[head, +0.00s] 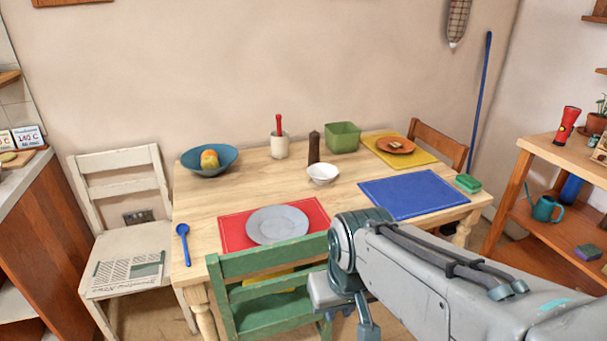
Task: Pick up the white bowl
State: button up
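The white bowl (322,174) stands upright on the wooden table (215,203), near its middle. It is small, and its inside looks empty. A dark pepper mill stands just behind it to the left. My arm reaches in from the lower right, and its end hangs down in front of the table. What looks like my gripper (346,308) is low, beside the green chair, well apart from the bowl. Its fingertips are not clear, so I cannot tell whether it is open or shut.
Around the bowl are the pepper mill (314,147), a green bin (343,137), a blue bowl (209,160), a grey plate (277,224) on a red mat and a blue mat (414,196). A green chair (268,285) blocks the table's near side. A white chair (125,240) stands left.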

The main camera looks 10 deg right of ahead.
aim_at(321, 173)
jog(key=z, duration=0.9)
jog(key=i, duration=0.6)
jog(key=u, duration=0.55)
jog(key=i, duration=0.6)
jog(key=u, duration=0.55)
